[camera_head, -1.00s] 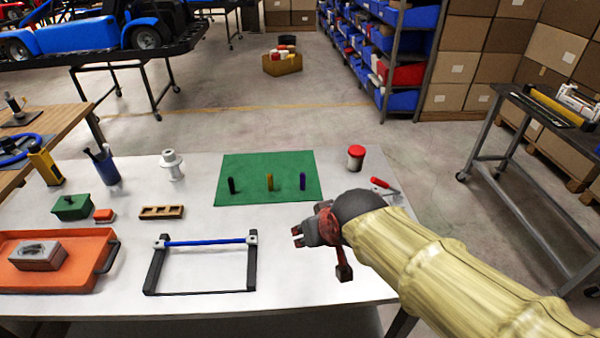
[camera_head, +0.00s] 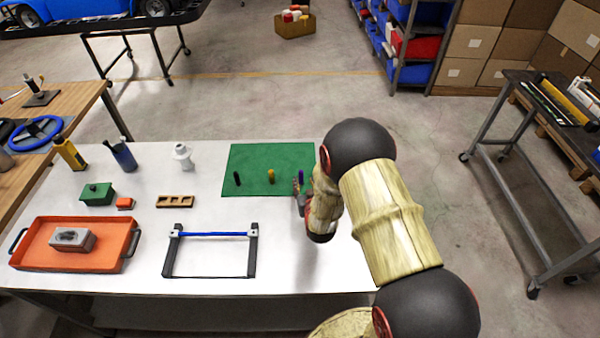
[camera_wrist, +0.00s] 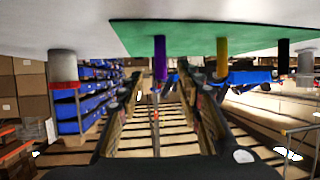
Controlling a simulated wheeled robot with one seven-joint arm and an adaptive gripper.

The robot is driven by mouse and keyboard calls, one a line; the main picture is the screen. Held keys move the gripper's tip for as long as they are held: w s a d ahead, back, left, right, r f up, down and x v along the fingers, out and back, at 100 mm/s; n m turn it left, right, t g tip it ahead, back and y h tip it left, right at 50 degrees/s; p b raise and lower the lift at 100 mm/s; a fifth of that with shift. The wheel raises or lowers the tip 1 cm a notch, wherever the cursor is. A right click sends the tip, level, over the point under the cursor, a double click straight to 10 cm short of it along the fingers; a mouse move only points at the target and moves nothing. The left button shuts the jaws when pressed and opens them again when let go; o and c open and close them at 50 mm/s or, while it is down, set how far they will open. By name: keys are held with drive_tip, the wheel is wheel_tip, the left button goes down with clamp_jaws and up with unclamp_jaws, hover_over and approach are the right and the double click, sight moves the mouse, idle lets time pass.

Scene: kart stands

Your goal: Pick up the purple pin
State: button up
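The purple pin (camera_head: 301,175) stands upright on the green mat (camera_head: 262,158), near the mat's right side. My gripper (camera_head: 299,187) is low over the table at the mat's front right, right by the purple pin. In the wrist view, which looks upside down, the purple pin (camera_wrist: 160,60) shows between the two spread fingers, toward their tips. My gripper is open, and no contact with the pin is visible. A yellow pin (camera_head: 271,176) and a black pin (camera_head: 237,178) stand to the left in the head view.
A blue-barred black frame (camera_head: 212,235) lies in front of the mat. An orange tray (camera_head: 125,240), a green box (camera_head: 97,194) and a wooden block (camera_head: 176,201) are to the left. A white spool-like part (camera_head: 183,156) stands behind them. The red-lidded jar (camera_wrist: 63,75) shows in the wrist view.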

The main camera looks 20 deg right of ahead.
sight(301, 176)
drive_tip(key=b+x, duration=0.1)
drive_tip(key=x, duration=0.6)
drive_tip(key=shift+w, duration=0.1)
drive_tip(key=shift+c, duration=0.4)
drive_tip(key=shift+a, duration=0.1)
drive_tip(key=c, duration=0.8)
clamp_jaws()
